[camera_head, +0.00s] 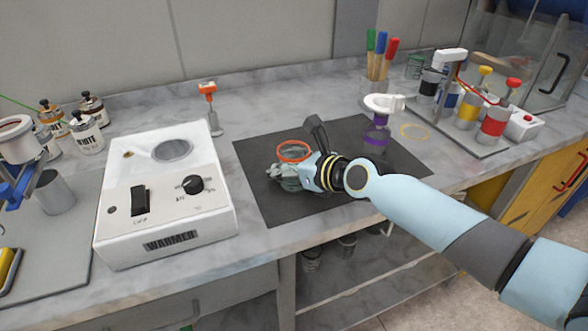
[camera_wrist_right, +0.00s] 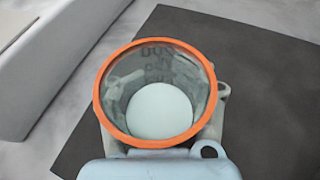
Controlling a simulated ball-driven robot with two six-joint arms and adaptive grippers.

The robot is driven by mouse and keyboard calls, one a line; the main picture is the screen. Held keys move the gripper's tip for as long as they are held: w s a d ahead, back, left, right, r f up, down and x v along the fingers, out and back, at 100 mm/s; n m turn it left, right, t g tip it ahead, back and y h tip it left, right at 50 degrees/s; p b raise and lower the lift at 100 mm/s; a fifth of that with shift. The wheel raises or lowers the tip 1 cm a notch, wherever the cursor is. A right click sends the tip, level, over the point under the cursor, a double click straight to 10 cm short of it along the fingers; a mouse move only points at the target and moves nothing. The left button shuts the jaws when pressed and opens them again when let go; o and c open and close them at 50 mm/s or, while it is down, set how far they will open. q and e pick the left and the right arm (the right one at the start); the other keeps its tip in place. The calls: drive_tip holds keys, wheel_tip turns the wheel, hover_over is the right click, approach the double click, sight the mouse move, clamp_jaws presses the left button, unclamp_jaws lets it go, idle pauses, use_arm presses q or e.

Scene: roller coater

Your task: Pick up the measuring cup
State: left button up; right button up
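The measuring cup (camera_head: 293,152) is clear, with an orange rim and dark markings on its wall. It is over the dark mat, and my right gripper's fingers hide most of its body in the head view. My right gripper (camera_head: 284,174) is low at the cup, its fingers on both sides of it. In the right wrist view the cup (camera_wrist_right: 155,60) fills the middle, its rim facing the camera and a pale round area inside at the bottom. Whether the fingers press on the wall or stand just apart is unclear. My left gripper is out of view.
A white warmer box (camera_head: 165,205) stands left of the dark mat (camera_head: 262,205). A purple cup (camera_head: 377,134) with a white top sits at the mat's back right. Paint jars stand on a rack at the right. An orange-topped tool (camera_head: 209,100) stands behind.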

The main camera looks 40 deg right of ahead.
clamp_jaws()
wheel_tip(320, 180, up, 10)
drive_tip(key=p, duration=0.5)
idle(0.3)
